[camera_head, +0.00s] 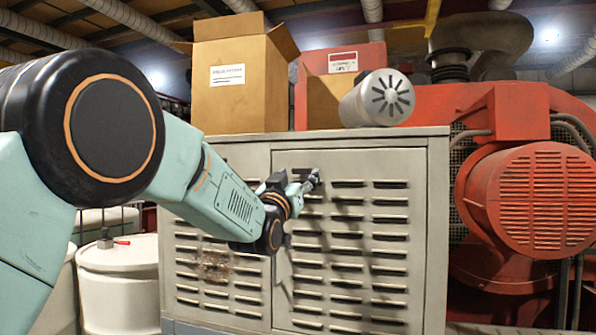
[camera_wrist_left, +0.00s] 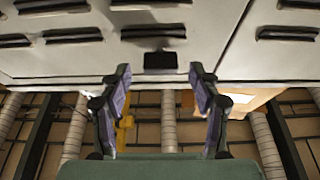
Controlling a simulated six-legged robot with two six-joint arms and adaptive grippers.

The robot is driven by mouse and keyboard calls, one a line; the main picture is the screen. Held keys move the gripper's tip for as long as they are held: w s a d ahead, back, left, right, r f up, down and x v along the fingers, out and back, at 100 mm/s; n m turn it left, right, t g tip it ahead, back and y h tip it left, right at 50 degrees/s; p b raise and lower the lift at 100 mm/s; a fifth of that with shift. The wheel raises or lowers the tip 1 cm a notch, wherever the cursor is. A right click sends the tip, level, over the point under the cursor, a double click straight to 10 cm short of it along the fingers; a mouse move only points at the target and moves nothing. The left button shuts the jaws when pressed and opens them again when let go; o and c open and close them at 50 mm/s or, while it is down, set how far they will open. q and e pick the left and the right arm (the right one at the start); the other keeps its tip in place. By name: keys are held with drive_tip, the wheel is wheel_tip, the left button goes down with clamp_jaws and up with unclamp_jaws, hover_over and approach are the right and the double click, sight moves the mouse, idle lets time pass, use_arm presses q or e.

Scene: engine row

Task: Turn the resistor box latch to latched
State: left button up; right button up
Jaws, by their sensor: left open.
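The resistor box is a grey louvred cabinet (camera_head: 350,160) in the middle of the head view. My left gripper (camera_head: 307,184) is at the upper left of its right-hand door, seen from behind and the side. In the left wrist view, my left gripper (camera_wrist_left: 160,76) has its two fingers spread apart with nothing between them. A small dark rectangular piece (camera_wrist_left: 160,61), which looks like the latch, sits on the cabinet face between and just beyond the fingertips. I cannot tell its turn or whether the fingers touch it. My right gripper is not in view.
A cardboard box (camera_head: 235,85) and a grey cylinder with a slotted end (camera_head: 377,98) stand on the cabinet. A red machine (camera_head: 535,200) is at the right. White drums (camera_head: 120,280) stand at the lower left.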

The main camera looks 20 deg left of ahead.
use_arm(q)
drive_tip(key=shift+w+a+r, duration=0.15)
drive_tip(key=shift+w+a, duration=0.05)
drive_tip(key=shift+w, duration=0.35)
drive_tip(key=shift+w+r, duration=0.15)
drive_tip(key=shift+w, duration=0.1)
drive_tip(key=shift+w+d+r, duration=0.15)
drive_tip(key=shift+d+r, duration=0.2)
drive_tip(key=shift+d, duration=0.1)
drive_tip(key=shift+w+a+f, duration=0.2)
drive_tip(key=shift+a, duration=0.2)
drive_tip(key=shift+c, duration=0.9)
drive_tip(key=shift+s+d+r, duration=0.15)
drive_tip(key=shift+d, duration=0.15)
drive_tip(key=c, duration=0.4)
drive_tip(key=shift+a, duration=0.2)
drive_tip(key=c, duration=0.3)
drive_tip(key=shift+c, duration=1.4)
